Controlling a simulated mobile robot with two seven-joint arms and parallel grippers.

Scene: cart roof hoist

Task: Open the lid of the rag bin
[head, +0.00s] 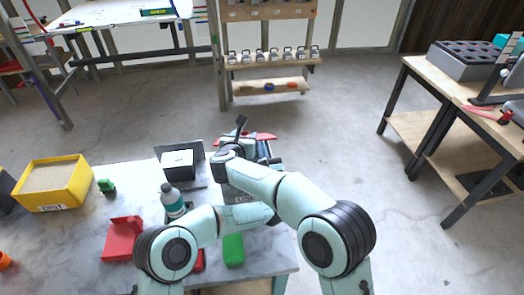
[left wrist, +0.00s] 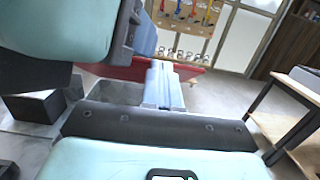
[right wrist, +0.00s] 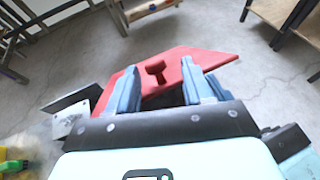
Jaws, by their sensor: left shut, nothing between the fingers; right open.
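The rag bin's red lid (right wrist: 215,65) fills the middle of the right wrist view, with a red T-shaped knob (right wrist: 157,70) on it. My right gripper (right wrist: 160,66) is open, its fingers on either side of the knob. In the left wrist view the lid (left wrist: 190,70) shows as a tilted red strip, with the grey bin (left wrist: 115,92) at its left. My left gripper (left wrist: 161,66) is shut and empty in front of the lid; I cannot tell if it touches. In the head view my arms cross over the bin and hide most of it; a bit of lid (head: 266,137) shows.
A workbench (head: 440,95) stands at the right.

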